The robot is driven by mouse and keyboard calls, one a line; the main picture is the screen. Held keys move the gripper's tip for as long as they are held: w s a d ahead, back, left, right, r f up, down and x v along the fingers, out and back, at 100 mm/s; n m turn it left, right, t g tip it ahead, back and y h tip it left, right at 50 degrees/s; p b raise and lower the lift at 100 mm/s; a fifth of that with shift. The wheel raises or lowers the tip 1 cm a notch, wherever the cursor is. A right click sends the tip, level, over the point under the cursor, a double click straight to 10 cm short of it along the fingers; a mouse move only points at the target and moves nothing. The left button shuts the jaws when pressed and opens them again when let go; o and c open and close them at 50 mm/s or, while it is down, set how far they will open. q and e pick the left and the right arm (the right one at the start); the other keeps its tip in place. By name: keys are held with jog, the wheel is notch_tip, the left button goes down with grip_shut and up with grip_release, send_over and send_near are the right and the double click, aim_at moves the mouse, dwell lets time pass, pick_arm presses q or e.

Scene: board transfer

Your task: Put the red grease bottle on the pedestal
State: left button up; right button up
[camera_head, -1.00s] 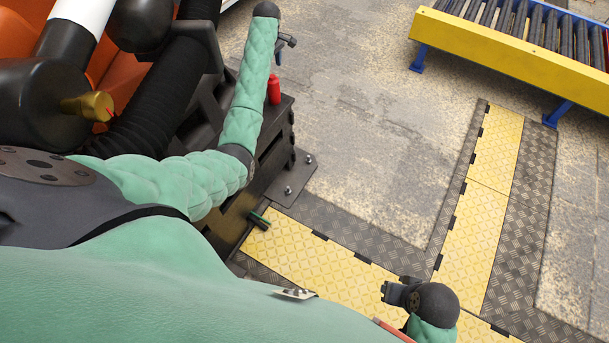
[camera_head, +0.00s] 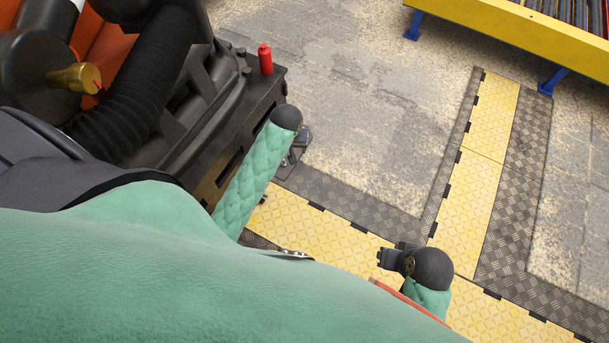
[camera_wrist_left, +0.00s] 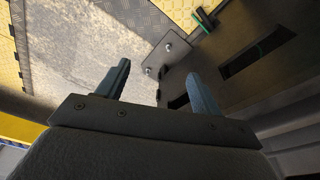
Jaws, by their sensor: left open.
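The red grease bottle (camera_head: 265,59) stands upright near the outer corner of the dark pedestal (camera_head: 262,92) in the head view. Nothing holds it. My left gripper (camera_head: 297,147) is below and to the right of the bottle, clear of it and beside the pedestal's side. The dark end of my left arm partly hides it. In the left wrist view my left gripper (camera_wrist_left: 158,74) has its two fingers apart with nothing between them. My right gripper (camera_head: 382,257) is at the lower middle of the head view, its finger gap unclear.
Large black machinery with a ribbed hose (camera_head: 145,80) stands at the left. A yellow roller conveyor (camera_head: 500,30) is at the top right. Yellow and dark floor covers (camera_head: 470,195) run across the concrete. The floor between the pedestal and conveyor is clear.

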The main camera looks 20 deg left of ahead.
pick_arm(q)
jog(key=s+d+r+m+h, duration=0.1)
jog(key=s+d+r+m, duration=0.2)
jog(key=s+d, duration=0.4)
jog(key=s+d+r+m+t+h, duration=0.1)
jog(key=s+d+r, duration=0.4)
jog(key=s, duration=1)
jog(key=d+m+h, duration=0.1)
jog(key=d+m, duration=0.1)
jog(key=d, duration=0.1)
jog(key=shift+s+m, duration=0.3)
jog(key=shift+s, duration=0.1)
pick_arm(e)
jog(key=shift+d, duration=0.1)
pick_arm(q)
jog(key=shift+s+a+r+g+y+p, duration=0.2)
jog(key=shift+a+r+p, duration=0.15)
jog(key=shift+a+r, duration=0.15)
jog(key=shift+s+a+r+g+y+p, duration=0.1)
jog(key=shift+s+a+r+p, duration=0.1)
jog(key=shift+a+r+p, duration=0.25)
pick_arm(e)
jog(key=shift+s+d+r+h, duration=0.15)
jog(key=shift+s+d+r, duration=0.1)
jog(key=shift+d+r, duration=0.3)
jog(key=shift+s+d+r+h, duration=0.15)
jog(key=shift+s+d+r, duration=0.05)
jog(key=shift+d+r, duration=0.3)
